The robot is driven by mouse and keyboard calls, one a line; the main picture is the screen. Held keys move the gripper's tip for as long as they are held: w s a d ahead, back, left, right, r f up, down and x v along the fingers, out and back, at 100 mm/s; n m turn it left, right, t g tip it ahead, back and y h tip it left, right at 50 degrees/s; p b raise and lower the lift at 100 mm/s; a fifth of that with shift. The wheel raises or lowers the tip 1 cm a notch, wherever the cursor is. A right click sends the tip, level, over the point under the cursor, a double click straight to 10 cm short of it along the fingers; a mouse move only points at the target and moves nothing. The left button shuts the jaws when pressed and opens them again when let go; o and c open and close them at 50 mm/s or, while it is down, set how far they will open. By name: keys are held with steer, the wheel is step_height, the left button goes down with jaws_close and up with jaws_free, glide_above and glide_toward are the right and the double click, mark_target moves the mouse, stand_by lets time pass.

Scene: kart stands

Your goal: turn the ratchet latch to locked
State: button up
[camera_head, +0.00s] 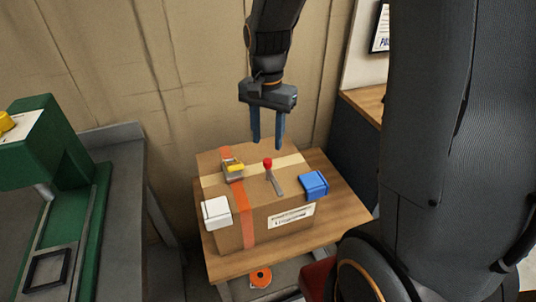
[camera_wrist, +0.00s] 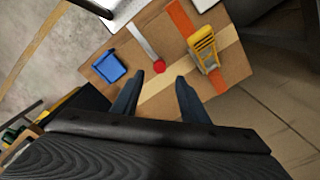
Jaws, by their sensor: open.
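A cardboard box (camera_head: 282,208) stands on a wooden table, with an orange strap (camera_head: 246,219) over it. A ratchet with a yellow handle (camera_head: 234,168) sits on the strap on the box top; the wrist view shows it right of my fingers (camera_wrist: 204,49). A grey lever (camera_head: 274,183) with a red ball knob (camera_head: 267,162) is on the box top, right of the ratchet. My gripper (camera_head: 267,142) points down above the box, open and empty. In the wrist view the red knob appears just beyond the gap between my fingertips (camera_wrist: 158,82). I cannot tell the latch's setting.
A blue block-like part (camera_head: 314,184) is at the box's right edge and a white one (camera_head: 216,212) at its front left corner. An orange disc (camera_head: 260,278) lies below the tabletop (camera_head: 341,198). A green machine (camera_head: 60,195) stands at left. A curtain hangs behind.

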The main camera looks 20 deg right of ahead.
mark_target(268, 160)
steer(key=shift+f+p, duration=0.65)
steer(key=shift+f, duration=2.95)
jaws_close()
